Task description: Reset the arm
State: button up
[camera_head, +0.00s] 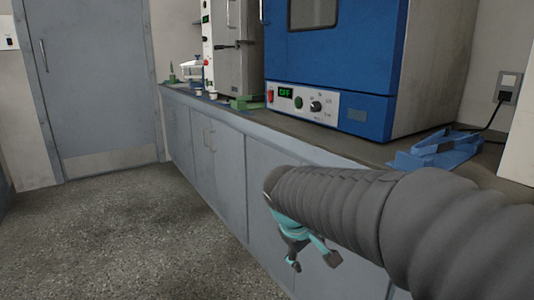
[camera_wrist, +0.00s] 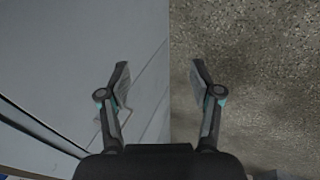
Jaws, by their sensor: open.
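My gripper (camera_head: 312,258) hangs in front of the grey cabinet doors, below the counter's front edge. In the wrist view my gripper (camera_wrist: 160,80) is open, with its two fingers wide apart. Nothing is between the fingers. Below them are a grey cabinet face on the left and speckled floor on the right. My arm, in a grey ribbed sleeve, reaches in from the right of the head view and hides part of the cabinets and counter.
A blue oven (camera_head: 330,60) with an OFF display stands on the counter (camera_head: 300,130). A blue stand (camera_head: 435,150) lies to its right. A grey machine (camera_head: 232,50) and small items are farther left. The speckled floor (camera_head: 120,235) is clear up to a grey door (camera_head: 100,80).

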jog(key=s+d+r+m+y+p, duration=0.1)
jog(key=s+d+r+m+p, duration=0.1)
jog(key=s, duration=0.7)
jog(key=s+d+r+m+t+y+p, duration=0.1)
jog(key=s+d+r+m+y+p, duration=0.1)
jog(key=s, duration=0.8)
jog(key=d+m+p, duration=0.1)
jog(key=d+m, duration=0.1)
jog(key=shift+s+d+r+m+t, duration=0.2)
jog(key=shift+d+m+t, duration=0.1)
jog(key=shift+d+m, duration=0.1)
dwell(0.4)
